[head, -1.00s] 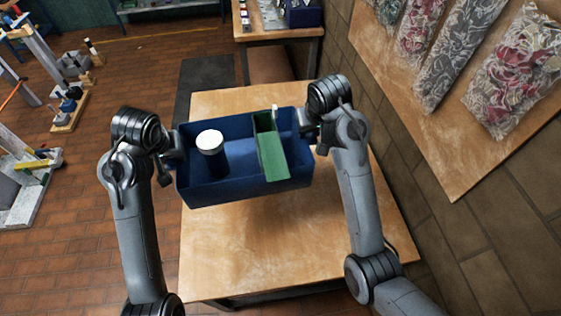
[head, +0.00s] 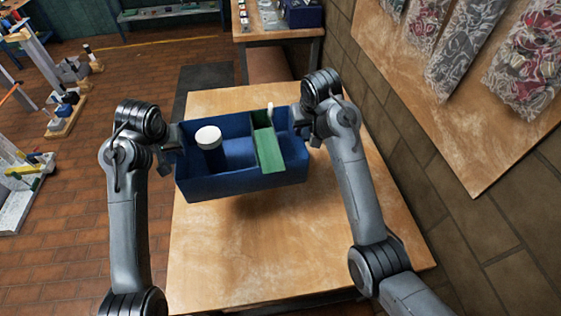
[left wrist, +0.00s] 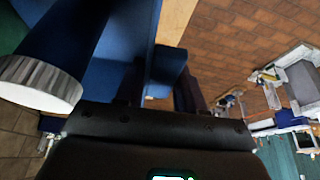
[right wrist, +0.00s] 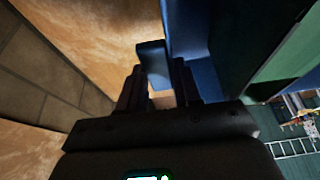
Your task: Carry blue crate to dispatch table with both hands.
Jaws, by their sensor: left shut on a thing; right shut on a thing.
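The blue crate (head: 225,188) hangs level between my two grippers, above a wooden table (head: 240,255), with its shadow on the top. My left gripper (head: 174,150) is shut on the crate's left end; in the left wrist view the crate wall (left wrist: 120,50) runs by the fingers. My right gripper (head: 305,128) is shut at its right end; the right wrist view shows a blue tab (right wrist: 152,60) between the fingers. In the crate are a dark cylinder with a white lid (head: 208,137) and a green insert (head: 271,160). I cannot tell which table is the dispatch table.
A second wooden table (head: 265,35) with a blue box (head: 302,12) stands behind. A tiled wall (head: 440,190) and a wooden board (head: 430,120) with several bags run along the right. Clear brick floor (head: 120,80) lies left, with equipment beyond.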

